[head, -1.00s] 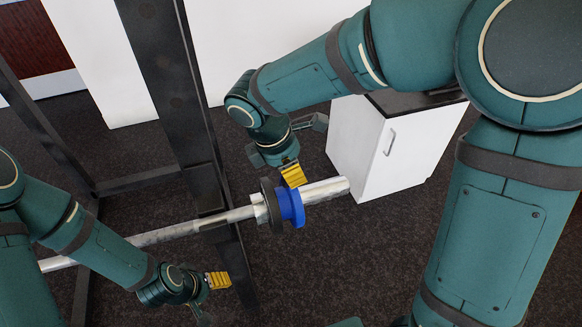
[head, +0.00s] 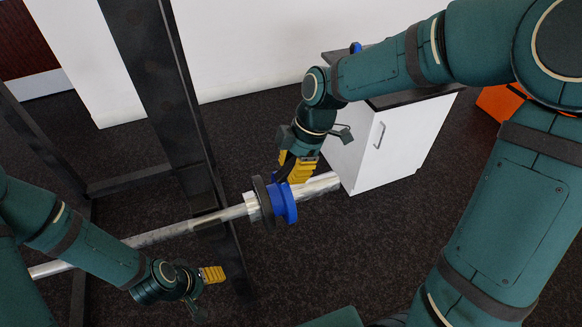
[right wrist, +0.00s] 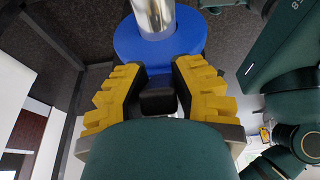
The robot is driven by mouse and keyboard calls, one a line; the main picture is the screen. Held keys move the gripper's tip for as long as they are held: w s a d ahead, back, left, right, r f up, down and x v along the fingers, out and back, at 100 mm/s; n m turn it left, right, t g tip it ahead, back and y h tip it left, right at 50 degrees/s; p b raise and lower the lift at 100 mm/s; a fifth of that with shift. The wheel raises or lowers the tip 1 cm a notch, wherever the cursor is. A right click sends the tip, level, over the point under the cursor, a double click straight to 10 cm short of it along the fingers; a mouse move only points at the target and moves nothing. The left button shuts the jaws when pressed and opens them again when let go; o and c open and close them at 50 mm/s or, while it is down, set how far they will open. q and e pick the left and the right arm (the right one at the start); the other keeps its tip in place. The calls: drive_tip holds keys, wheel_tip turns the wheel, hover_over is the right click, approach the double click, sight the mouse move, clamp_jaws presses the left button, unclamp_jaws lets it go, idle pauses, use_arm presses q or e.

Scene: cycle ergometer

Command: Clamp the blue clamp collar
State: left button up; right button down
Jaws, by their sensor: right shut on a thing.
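The blue clamp collar (head: 283,203) sits around the silver bar (head: 320,186), against a dark disc (head: 264,200). My right gripper (head: 296,170), with yellow fingers, is at the collar's upper side. In the right wrist view, the blue ring (right wrist: 160,45) surrounds the bar, just beyond the yellow fingertips (right wrist: 158,78). The fingers are shut on the collar, with a dark block between them; the exact contact is partly hidden. My left gripper (head: 213,274) hangs below the bar, apart from it. It is seen from the side, so its opening cannot be told.
A dark upright post (head: 170,110) stands left of the collar, with the bar passing by it. A white cabinet (head: 375,145) with a dark top stands behind the bar's right end. A small blue thing (head: 356,47) is on it. An orange thing (head: 500,102) is at the right.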

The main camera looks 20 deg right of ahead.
drive_tip(key=shift+s+f, duration=0.1)
drive_tip(key=shift+f, duration=0.05)
idle(0.3)
drive_tip(key=c, duration=0.7)
unclamp_jaws()
drive_tip(key=shift+c, duration=0.2)
drive_tip(key=shift+d+r, duration=0.15)
drive_tip(key=shift+r, duration=0.3)
drive_tip(key=v, duration=1.1)
drive_tip(key=shift+d, duration=0.15)
